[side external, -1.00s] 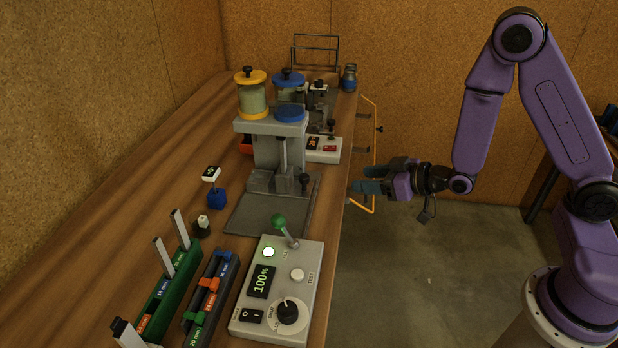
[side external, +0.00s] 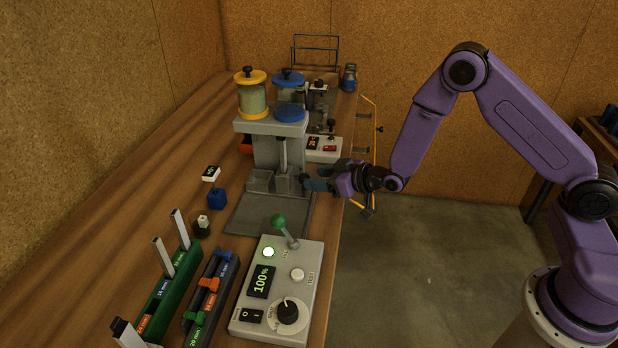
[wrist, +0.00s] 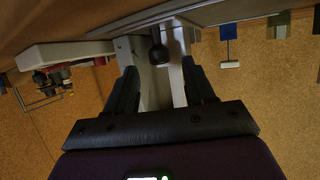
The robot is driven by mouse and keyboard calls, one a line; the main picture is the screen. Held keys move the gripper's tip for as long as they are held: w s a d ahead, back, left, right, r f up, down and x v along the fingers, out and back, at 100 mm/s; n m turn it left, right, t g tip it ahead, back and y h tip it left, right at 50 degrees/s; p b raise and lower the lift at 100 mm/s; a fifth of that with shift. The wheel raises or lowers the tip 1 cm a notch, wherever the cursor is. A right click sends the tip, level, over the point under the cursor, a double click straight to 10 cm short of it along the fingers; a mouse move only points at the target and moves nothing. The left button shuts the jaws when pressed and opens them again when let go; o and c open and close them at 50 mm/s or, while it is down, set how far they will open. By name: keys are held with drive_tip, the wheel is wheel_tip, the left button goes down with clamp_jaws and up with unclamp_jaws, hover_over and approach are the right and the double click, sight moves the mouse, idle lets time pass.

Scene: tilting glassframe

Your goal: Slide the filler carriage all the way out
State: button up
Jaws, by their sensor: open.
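The filler (side external: 272,122) is a grey stand with a yellow-capped and a blue-capped hopper on top. Its filler carriage, grey and box-like (side external: 260,181), sits low at the foot of the stand. A dark knob stood at the carriage's right end; my gripper (side external: 308,184) now largely covers it in the side view. In the wrist view the black knob (wrist: 158,54) shows between and slightly beyond the fingertips (wrist: 160,70). My gripper is open, with space on both sides of the knob. I cannot tell whether a finger touches it.
A control box (side external: 277,290) with a green-topped lever stands in front, its display reading 100%. A green rack (side external: 168,290) and a dark rack (side external: 209,300) are at left. A white-and-red box (side external: 323,150) is behind. An orange frame (side external: 375,130) lies beyond the table's right edge.

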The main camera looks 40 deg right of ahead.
sight(308, 177)
drive_tip(key=shift+x, duration=1.95)
clamp_jaws()
drive_tip(key=shift+s+a, duration=0.1)
